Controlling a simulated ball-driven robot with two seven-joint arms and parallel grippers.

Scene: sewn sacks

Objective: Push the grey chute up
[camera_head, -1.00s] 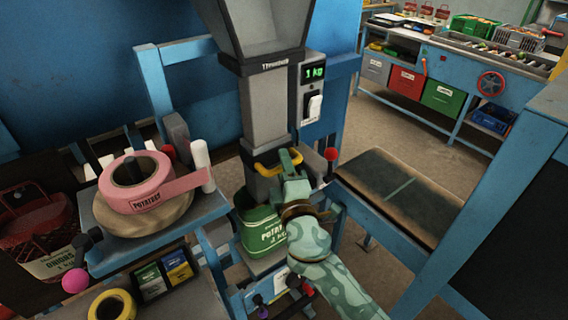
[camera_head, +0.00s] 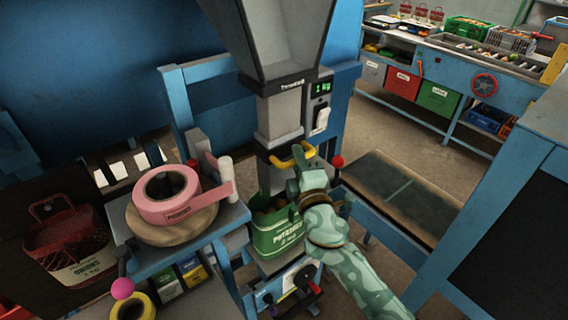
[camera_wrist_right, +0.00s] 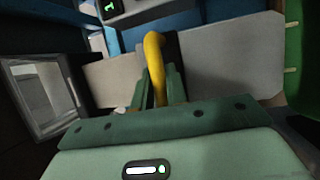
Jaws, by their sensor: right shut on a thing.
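The grey chute (camera_head: 279,122) hangs under the wide hopper (camera_head: 283,45). Its lower sleeve (camera_head: 271,178) carries a yellow handle (camera_head: 285,161). My right gripper (camera_head: 301,166) is shut on this handle; the right wrist view shows the handle (camera_wrist_right: 154,58) between my fingers (camera_wrist_right: 160,88). The green potato sack (camera_head: 279,236) stands below the chute, its mouth open with brown potatoes (camera_head: 274,222) showing. The sleeve's lower end is at the sack's mouth; I cannot tell whether it is still inside. My left gripper is out of view.
A pink tape roll (camera_head: 167,194) lies on a small shelf at left, beside a red onion sack (camera_head: 68,240). A display reading 1 kg (camera_head: 323,88) and a white switch (camera_head: 322,118) sit right of the chute. A dark conveyor (camera_head: 390,190) lies to the right.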

